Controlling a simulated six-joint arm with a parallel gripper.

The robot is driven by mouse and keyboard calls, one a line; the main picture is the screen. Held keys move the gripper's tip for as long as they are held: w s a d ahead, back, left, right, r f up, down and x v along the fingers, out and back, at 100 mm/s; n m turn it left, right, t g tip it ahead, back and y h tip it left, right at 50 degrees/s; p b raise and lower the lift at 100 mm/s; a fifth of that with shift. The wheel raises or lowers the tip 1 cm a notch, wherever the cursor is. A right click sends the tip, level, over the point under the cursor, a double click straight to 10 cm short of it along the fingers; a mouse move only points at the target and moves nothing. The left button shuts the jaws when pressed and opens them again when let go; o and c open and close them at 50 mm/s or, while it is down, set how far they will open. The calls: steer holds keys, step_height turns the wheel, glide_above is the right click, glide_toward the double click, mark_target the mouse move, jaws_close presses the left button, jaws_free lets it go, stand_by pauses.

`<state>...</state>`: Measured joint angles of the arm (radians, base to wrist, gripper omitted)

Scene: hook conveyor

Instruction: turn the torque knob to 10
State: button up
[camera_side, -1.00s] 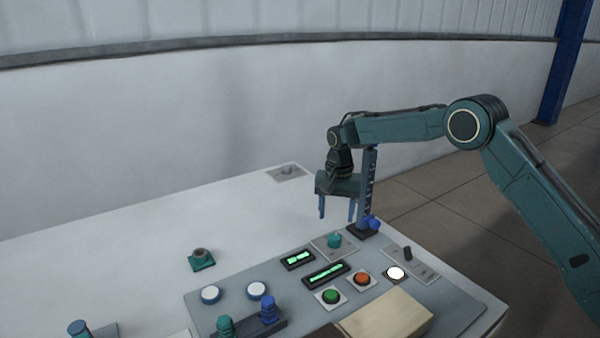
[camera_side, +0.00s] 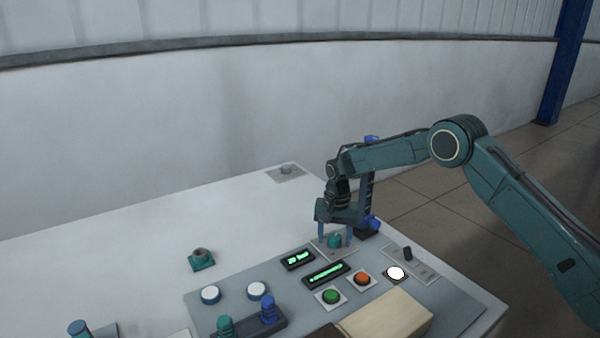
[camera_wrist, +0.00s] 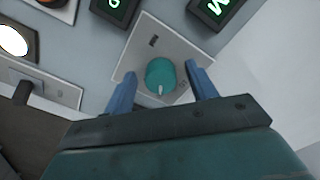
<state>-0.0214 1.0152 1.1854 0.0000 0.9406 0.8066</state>
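The torque knob (camera_side: 334,240) is a teal round knob on a light square plate at the back of the grey panel. In the wrist view the knob (camera_wrist: 160,76) has a pale pointer mark toward my gripper's palm. My gripper (camera_side: 335,236) is open, pointing down, with one blue finger on each side of the knob. In the wrist view my gripper's fingers (camera_wrist: 163,88) flank the knob with gaps on both sides, so they look apart from it. Two displays with green characters, a small one (camera_side: 298,260) and a longer one (camera_side: 326,274), lie in front; their text is not readable.
A blue stand (camera_side: 368,205) rises close behind the knob, right beside my gripper. A green button (camera_side: 331,297), an orange button (camera_side: 362,279), a lit white button (camera_side: 396,273) and a dark lever (camera_side: 408,254) are nearby. The white table left of the panel is mostly clear.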

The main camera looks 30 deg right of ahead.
steer(key=c, duration=0.9)
steer(key=shift+c, duration=0.2)
steer(key=shift+n, duration=0.3)
steer(key=n, duration=0.5)
steer(key=shift+d, duration=0.1)
steer(key=n, duration=0.6)
steer(key=shift+d, duration=0.1)
steer(key=shift+n, duration=0.3)
steer(key=o, duration=1)
steer(key=shift+r, duration=0.1)
